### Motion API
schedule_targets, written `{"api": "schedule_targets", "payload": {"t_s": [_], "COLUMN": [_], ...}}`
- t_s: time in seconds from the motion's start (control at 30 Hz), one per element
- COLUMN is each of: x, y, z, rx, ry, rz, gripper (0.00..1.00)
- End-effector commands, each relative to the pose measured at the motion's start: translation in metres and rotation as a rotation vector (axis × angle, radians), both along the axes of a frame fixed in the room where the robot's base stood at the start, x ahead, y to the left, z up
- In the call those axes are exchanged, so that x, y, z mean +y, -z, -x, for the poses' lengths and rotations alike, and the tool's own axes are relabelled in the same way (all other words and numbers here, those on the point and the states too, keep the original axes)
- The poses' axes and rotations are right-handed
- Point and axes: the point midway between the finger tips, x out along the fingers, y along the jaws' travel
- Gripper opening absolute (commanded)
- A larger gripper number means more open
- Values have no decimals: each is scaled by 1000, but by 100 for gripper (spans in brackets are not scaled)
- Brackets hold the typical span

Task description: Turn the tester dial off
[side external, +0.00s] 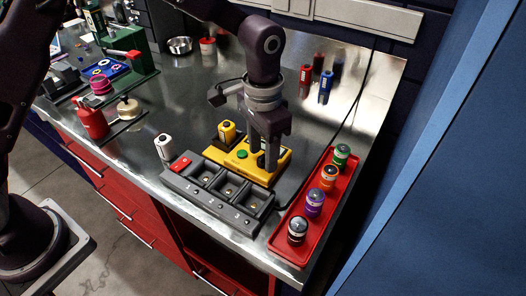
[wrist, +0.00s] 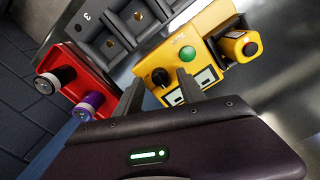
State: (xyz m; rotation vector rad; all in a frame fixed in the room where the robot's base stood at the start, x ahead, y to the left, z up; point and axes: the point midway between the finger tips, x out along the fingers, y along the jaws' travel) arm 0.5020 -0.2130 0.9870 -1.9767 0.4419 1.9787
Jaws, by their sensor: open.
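The yellow tester (side external: 270,178) lies on the metal bench behind the grey charger. In the wrist view the tester (wrist: 200,22) shows its black dial (wrist: 160,77), a green button (wrist: 190,55) and two small white display windows. My gripper (side external: 263,158) points down over the tester. In the wrist view my gripper (wrist: 160,80) is open, with one finger on each side of the dial. I cannot tell whether the fingers touch it. In the side view the fingers largely hide the dial.
The grey charger (side external: 177,187) with empty bays stands in front of the tester. A red tray (side external: 281,246) with several coloured cells lies to the right.

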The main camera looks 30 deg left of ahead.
Motion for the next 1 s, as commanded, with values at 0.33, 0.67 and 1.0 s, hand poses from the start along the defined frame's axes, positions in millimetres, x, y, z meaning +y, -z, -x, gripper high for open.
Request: {"api": "schedule_targets", "payload": {"t_s": [0.33, 0.67, 1.0], "x": [0, 0, 62], "y": [-61, -65, -147], "z": [-1, 0, 45], "rx": [-3, -1, -131], "ry": [0, 0, -112], "rz": [1, 0, 34], "gripper": [47, 47, 47]}}
